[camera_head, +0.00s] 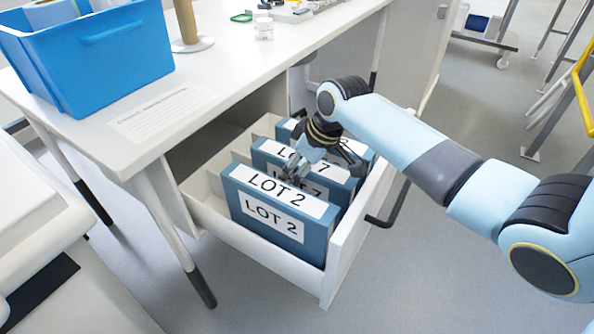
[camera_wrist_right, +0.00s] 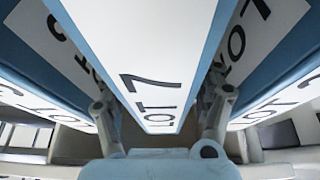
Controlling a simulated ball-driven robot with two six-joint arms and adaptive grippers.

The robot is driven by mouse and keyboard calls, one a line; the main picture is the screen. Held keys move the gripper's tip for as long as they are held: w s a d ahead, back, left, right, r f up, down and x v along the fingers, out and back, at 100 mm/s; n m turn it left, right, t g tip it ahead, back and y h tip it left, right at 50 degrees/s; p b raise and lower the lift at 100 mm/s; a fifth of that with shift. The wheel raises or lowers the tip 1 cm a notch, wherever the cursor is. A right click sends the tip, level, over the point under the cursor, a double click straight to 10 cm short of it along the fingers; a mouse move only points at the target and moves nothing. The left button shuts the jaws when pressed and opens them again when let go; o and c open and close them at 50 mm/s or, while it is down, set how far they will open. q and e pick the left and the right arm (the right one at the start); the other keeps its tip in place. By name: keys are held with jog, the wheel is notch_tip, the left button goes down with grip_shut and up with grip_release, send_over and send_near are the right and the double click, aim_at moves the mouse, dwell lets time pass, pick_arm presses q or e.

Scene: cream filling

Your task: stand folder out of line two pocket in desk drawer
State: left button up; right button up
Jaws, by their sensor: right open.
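The desk drawer (camera_head: 345,240) is pulled open and holds blue folders with white labels, standing upright between pale dividers. The nearest folder (camera_head: 240,210) reads LOT 2. The middle folder (camera_head: 262,158) reads LOT 7. A third folder (camera_head: 286,127) stands behind, mostly hidden by my arm. My right gripper (camera_head: 318,166) is open and low over the middle folder. In the right wrist view, a labelled folder (camera_wrist_right: 150,60) lies between the two spread fingers (camera_wrist_right: 160,110), with other folders on both sides. I cannot tell whether the fingers touch it. My left gripper is out of view.
The white desk top (camera_head: 240,70) overhangs the drawer's back. A blue bin (camera_head: 110,60) and a printed sheet (camera_head: 165,112) are on it. A desk leg (camera_head: 170,225) stands left of the drawer. The floor (camera_head: 430,270) at the right front is clear.

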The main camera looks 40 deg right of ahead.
jog(key=p+v, duration=0.3)
jog(key=v, duration=0.7)
jog(key=shift+s+r, duration=0.15)
jog(key=shift+r, duration=0.2)
